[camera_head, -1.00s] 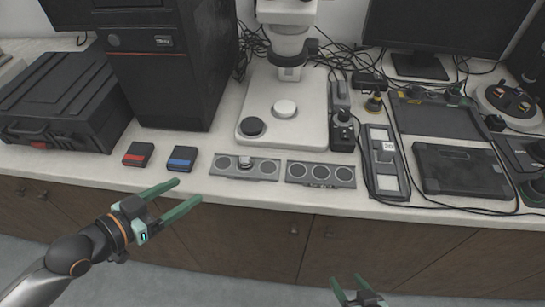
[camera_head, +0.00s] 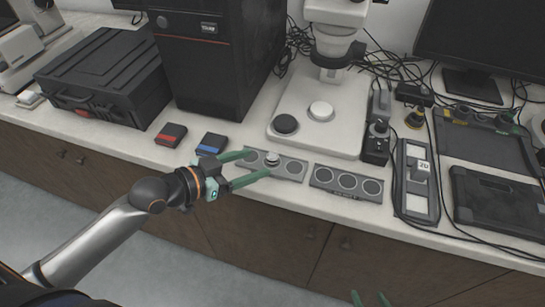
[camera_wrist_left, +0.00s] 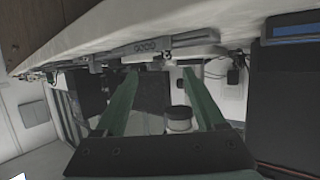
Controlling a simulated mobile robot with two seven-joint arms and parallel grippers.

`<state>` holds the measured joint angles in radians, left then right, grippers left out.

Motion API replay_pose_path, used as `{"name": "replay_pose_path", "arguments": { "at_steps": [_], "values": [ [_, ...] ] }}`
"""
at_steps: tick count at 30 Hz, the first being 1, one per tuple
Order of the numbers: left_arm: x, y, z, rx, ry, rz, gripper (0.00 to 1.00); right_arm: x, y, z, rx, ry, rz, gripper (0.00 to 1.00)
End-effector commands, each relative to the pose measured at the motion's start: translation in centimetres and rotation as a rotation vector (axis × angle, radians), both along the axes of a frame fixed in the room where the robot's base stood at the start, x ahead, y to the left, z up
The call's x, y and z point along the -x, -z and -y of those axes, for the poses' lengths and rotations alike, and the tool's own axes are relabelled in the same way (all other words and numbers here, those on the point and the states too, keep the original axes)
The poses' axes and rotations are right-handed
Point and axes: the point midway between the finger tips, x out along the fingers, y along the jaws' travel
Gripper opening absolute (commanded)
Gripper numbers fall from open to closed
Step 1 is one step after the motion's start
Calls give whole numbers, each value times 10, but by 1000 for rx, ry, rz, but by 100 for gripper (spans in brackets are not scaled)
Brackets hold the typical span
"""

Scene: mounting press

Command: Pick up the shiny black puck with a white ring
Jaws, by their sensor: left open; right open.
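A small round puck (camera_head: 272,158) with a pale top sits on the left grey plate (camera_head: 292,171), over its middle circle. It is too small to make out a white ring. A black disc (camera_head: 286,123) lies on the microscope base, with no white ring visible. My left gripper (camera_head: 259,163) is open and empty, its fingertips at the left plate just left of the small puck. In the left wrist view the open fingers (camera_wrist_left: 160,73) point at the counter edge and a grey plate. My right gripper (camera_head: 370,297) shows only its parted fingertips at the bottom edge.
A microscope base (camera_head: 345,143) with a white disc (camera_head: 320,110) stands behind. A second grey plate (camera_head: 346,183) lies to the right. Red (camera_head: 171,135) and blue (camera_head: 211,145) boxes lie left, before a black tower (camera_head: 215,70). Cables run across the right side.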

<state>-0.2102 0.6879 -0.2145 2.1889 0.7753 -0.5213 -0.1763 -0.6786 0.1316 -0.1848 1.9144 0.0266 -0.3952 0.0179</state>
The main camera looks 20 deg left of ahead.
Motion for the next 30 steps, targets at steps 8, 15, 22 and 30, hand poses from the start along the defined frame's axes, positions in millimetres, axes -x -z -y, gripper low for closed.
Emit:
{"name": "replay_pose_path", "arguments": {
  "at_steps": [8, 15, 22, 30],
  "values": [
    [-16, 7, 9, 1, 0, 0, 72, 0, 0, 0, -1, -1, 0, 65],
    [-42, 20, 24, 1, -1, 0, 72, 0, 0, 0, -1, -1, 0, 65],
    [-46, 23, 27, -3, 1, -1, 72, 0, 0, -1, -1, -1, 0, 65],
    [-45, 23, 27, -1, 0, 0, 52, 0, 0, -1, -1, -1, 0, 65]
  ]
}}
